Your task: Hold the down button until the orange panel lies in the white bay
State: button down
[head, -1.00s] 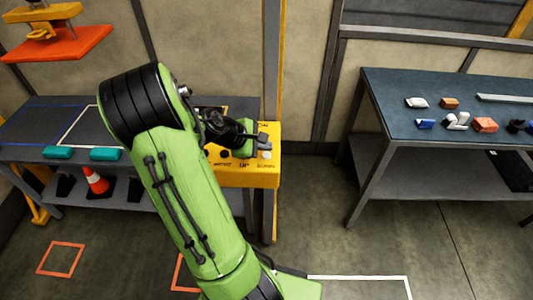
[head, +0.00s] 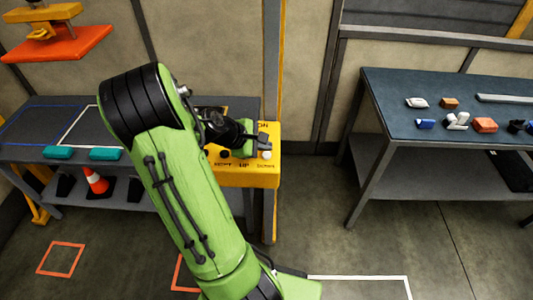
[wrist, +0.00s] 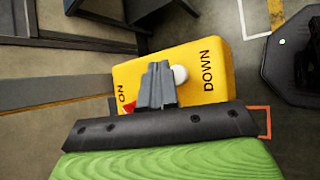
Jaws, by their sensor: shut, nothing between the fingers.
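The orange panel (head: 60,44) hangs level from a yellow lifting fixture (head: 40,12) at the upper left, above the dark bench. The white bay is a white outline (head: 77,122) on the bench top, partly hidden by my arm. The yellow button box (head: 245,178) stands at the bench's right end. Its white button (head: 266,154) also shows in the wrist view (wrist: 180,74), beside the word DOWN. My gripper (wrist: 157,72) is shut and empty over the box, its tips just left of the white button in the wrist view. I cannot tell whether they touch it.
Two teal blocks (head: 105,153) lie on the bench's front edge. A traffic cone (head: 97,182) stands on the lower shelf. A second table (head: 395,108) at the right carries several small items. The floor between bench and table is clear.

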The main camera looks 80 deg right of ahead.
aim_at(264, 155)
jog(key=shift+f, duration=0.45)
jog(key=shift+f+b, duration=0.45)
jog(key=shift+b, duration=0.05)
dwell(0.4)
dwell(2.9)
jog(key=shift+r+p, duration=0.9)
notch_tip(264, 155, up, 5)
jog(key=p, duration=0.5)
jog(key=shift+r, duration=0.15)
dwell(0.9)
